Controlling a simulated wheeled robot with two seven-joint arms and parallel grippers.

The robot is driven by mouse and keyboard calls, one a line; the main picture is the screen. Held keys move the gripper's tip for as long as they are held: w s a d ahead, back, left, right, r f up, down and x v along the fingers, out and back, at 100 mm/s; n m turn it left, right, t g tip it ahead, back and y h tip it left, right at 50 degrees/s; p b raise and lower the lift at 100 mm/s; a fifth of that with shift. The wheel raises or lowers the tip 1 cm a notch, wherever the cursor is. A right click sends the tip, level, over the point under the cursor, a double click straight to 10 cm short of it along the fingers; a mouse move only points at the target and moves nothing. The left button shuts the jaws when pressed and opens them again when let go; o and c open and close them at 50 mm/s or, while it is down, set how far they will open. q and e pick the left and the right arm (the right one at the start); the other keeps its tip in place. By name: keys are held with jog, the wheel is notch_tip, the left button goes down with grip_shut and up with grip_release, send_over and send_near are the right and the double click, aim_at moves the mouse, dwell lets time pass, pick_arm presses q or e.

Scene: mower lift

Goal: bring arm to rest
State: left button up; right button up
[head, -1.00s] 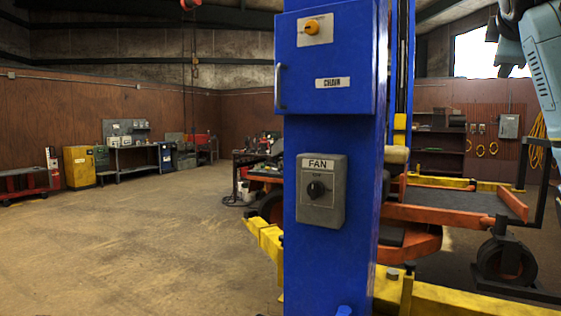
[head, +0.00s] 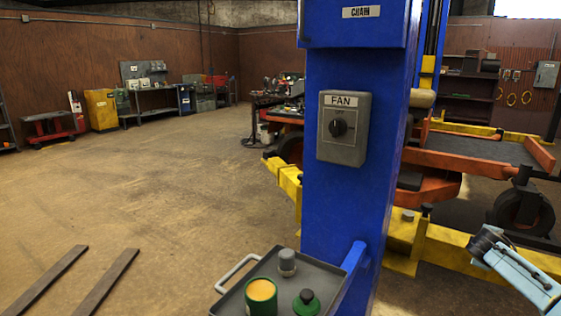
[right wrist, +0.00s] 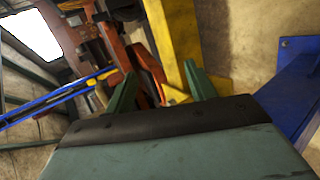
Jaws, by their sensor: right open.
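My right arm comes in at the lower right of the head view, pale blue, with its dark gripper end (head: 486,241) in front of the yellow lift beam (head: 450,250). In the right wrist view my right gripper (right wrist: 160,86) shows two green fingers spread apart with nothing between them. The yellow beam also shows beyond the fingers in that view (right wrist: 176,40). My left gripper is in neither view now.
A blue lift column (head: 345,200) with a grey FAN switch box (head: 343,128) stands in the centre. A grey tray (head: 232,296) at its foot holds cans. An orange mower (head: 430,185) is behind. Open floor lies left, with two dark strips (head: 75,280).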

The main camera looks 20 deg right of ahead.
jog(key=s+d+f+g, duration=0.1)
jog(key=s+d+f, duration=0.1)
jog(key=s+f, duration=0.55)
jog(key=s+d+f, duration=0.2)
jog(key=s+f, duration=0.5)
jog(key=s, duration=0.1)
jog(key=s+d+f+g+y, duration=0.1)
jog(key=s+f, duration=0.3)
jog(key=s, duration=0.6)
jog(key=s+d+f+g+y, duration=0.1)
jog(key=s+f, duration=0.3)
jog(key=s, duration=0.7)
jog(key=s+a+f+m+y, duration=0.1)
jog(key=s+a+f+y, duration=0.3)
jog(key=a+f, duration=1.1)
jog(key=s+a+f+y, duration=0.1)
jog(key=a+f, duration=0.3)
jog(key=a, duration=1)
jog(key=s+a+f+m+g+y, duration=0.1)
jog(key=s+a+f+y, duration=0.1)
jog(key=a, duration=1.2)
jog(key=s+a+f+m+y, duration=0.1)
jog(key=a+f, duration=0.4)
jog(key=a, duration=0.9)
jog(key=shift+s+a+f+y, duration=0.2)
jog(key=shift+s+f+y, duration=0.1)
jog(key=shift+s, duration=0.05)
